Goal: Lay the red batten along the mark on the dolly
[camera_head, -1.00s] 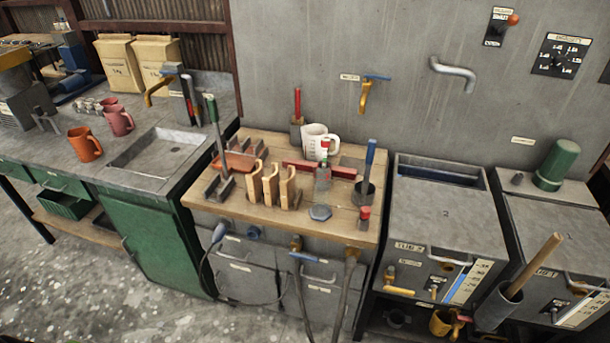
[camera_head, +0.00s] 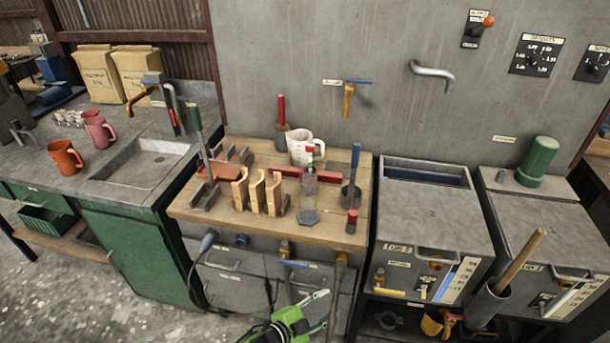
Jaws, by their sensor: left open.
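A red batten (camera_head: 288,172) lies flat across the back of the wooden bench top (camera_head: 235,229). My right gripper is not in view. I cannot make out a dolly or its mark here.
A sink counter (camera_head: 120,185) is at left; grey cabinets (camera_head: 432,215) stand at right.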

